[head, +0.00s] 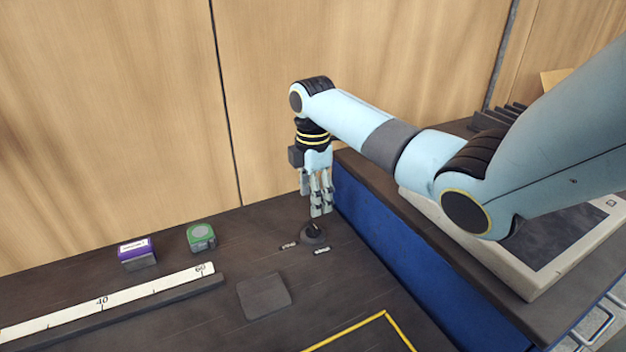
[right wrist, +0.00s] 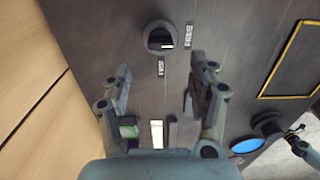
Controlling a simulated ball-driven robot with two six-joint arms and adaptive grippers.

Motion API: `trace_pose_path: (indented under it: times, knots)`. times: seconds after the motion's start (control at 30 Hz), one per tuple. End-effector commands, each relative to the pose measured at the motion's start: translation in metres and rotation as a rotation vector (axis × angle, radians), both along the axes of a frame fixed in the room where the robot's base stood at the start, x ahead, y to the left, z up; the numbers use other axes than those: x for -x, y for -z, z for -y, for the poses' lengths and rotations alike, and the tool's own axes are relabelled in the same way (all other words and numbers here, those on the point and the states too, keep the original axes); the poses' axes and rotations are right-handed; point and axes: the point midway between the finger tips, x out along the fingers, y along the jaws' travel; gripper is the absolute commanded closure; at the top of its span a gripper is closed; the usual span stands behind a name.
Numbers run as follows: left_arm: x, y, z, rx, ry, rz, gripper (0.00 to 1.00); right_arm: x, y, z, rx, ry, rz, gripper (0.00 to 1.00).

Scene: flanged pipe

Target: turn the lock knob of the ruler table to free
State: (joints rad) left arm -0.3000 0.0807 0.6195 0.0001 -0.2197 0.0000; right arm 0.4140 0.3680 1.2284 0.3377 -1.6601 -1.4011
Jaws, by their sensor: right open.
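The lock knob (head: 313,233) is a small dark round knob on the dark table, near the blue side wall. In the right wrist view the knob (right wrist: 159,38) shows a raised grip with a short white mark towards its lower right. One small label (right wrist: 189,35) is right of it and another (right wrist: 161,68) is below it; I cannot read either surely. My right gripper (head: 318,211) points down just above the knob, fingers apart and empty. In the wrist view the right gripper's fingertips (right wrist: 160,74) stand below the knob, not around it.
A white ruler (head: 105,302) lies at the left. A green tape measure (head: 201,237) and a purple-topped block (head: 137,251) sit behind it. A dark square plate (head: 264,296) lies nearer. The blue wall (head: 385,250) rises close right of the knob; wooden panels stand behind.

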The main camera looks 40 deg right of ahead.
Motion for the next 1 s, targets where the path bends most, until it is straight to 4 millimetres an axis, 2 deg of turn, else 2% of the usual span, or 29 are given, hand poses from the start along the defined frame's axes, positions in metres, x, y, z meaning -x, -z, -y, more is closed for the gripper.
trace_pose_path:
  times: [0.1,0.3,1.0]
  knots:
    - [0.000,0.000,0.000,0.000,0.000,0.000,0.60,0.000,-0.022,0.001,0.003,-0.001,0.002,0.40]
    - [0.000,0.000,0.001,0.001,0.000,0.000,0.60,0.000,-0.040,0.000,0.000,0.000,0.000,0.40]
    - [-0.002,0.000,0.003,0.003,0.000,0.003,0.60,0.000,-0.041,0.000,0.000,0.000,-0.001,0.40]
